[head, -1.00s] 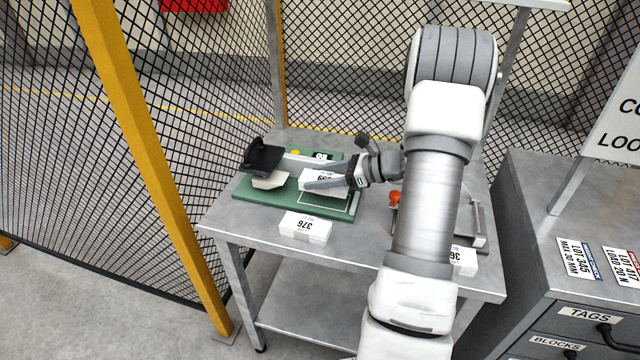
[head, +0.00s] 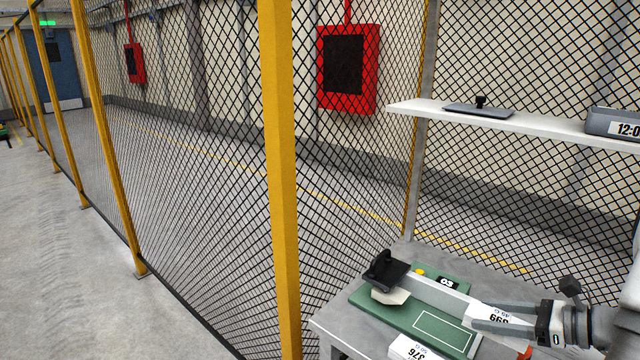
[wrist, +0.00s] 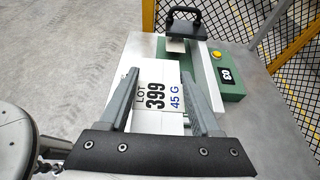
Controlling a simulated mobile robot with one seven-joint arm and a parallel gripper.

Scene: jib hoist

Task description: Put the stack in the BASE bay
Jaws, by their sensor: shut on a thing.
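The block is at the right of the green board (head: 400,322), beside an empty white-outlined rectangle (head: 444,332). A beam runs from behind the block to a black handle piece (head: 386,270) over a pale block (head: 390,295) at the board's left. No label reading BASE is legible.
A white block marked 376 (head: 410,349) lies at the near edge of the board. The board has a yellow button (head: 420,272) and a small display (head: 447,283). A yellow fence post (head: 281,180) and mesh stand left of the table; a white shelf (head: 540,125) hangs above.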

